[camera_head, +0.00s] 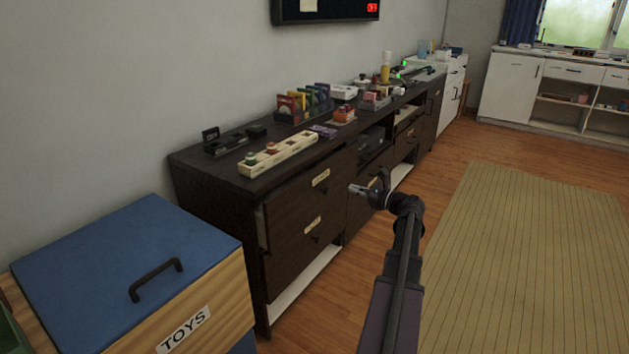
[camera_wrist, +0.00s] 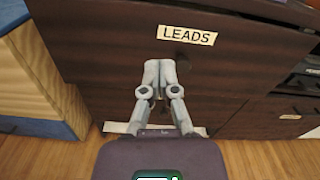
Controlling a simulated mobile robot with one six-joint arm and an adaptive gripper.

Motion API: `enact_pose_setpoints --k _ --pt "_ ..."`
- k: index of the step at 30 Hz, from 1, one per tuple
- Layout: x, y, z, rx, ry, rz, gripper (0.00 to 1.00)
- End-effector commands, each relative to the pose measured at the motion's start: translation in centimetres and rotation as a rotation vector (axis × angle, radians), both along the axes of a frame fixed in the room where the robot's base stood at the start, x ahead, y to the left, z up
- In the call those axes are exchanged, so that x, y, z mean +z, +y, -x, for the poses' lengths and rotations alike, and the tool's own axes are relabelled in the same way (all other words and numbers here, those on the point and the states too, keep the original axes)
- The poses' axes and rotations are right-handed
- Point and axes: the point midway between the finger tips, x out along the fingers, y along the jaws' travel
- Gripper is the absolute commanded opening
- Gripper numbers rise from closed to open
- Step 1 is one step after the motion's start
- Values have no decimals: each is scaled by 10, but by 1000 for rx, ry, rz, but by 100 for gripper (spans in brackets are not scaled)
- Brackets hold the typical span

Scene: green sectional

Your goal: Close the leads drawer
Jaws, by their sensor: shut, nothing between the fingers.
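The leads drawer is a dark brown front (camera_wrist: 110,65) with a white "LEADS" label (camera_wrist: 187,35) in the wrist view. In the head view the left part of the dark sideboard has two labelled drawer fronts (camera_head: 290,205), too small to read. A drawer there stands out a little, with a pale side edge (camera_head: 262,228) showing at its left. My gripper (camera_wrist: 158,68) is shut and empty, in front of the drawer face just below the label. Its fingertips partly hide a dark knob; I cannot tell whether they touch. My gripper also shows in the head view (camera_head: 353,189).
A toy box with a blue lid (camera_head: 120,265) stands to the left of the sideboard. Small items and a cream tray (camera_head: 278,156) lie on the sideboard top (camera_head: 215,170). Open wooden floor and a tan rug (camera_head: 525,260) lie to the right.

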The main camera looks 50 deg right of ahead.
Motion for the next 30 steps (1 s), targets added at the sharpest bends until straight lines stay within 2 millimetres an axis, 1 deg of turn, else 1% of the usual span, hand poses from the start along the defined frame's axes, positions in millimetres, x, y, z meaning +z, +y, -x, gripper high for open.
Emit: enact_pose_setpoints --k 1,6,10,22,26,30 --pt "0 9 2 0 8 -45 0" --pt "0 19 4 0 26 -153 0" --pt "0 21 4 0 30 -177 0" --pt "0 21 2 1 30 -176 0" --pt "0 22 -3 1 30 -175 0" --pt "0 24 -15 3 30 -175 0"
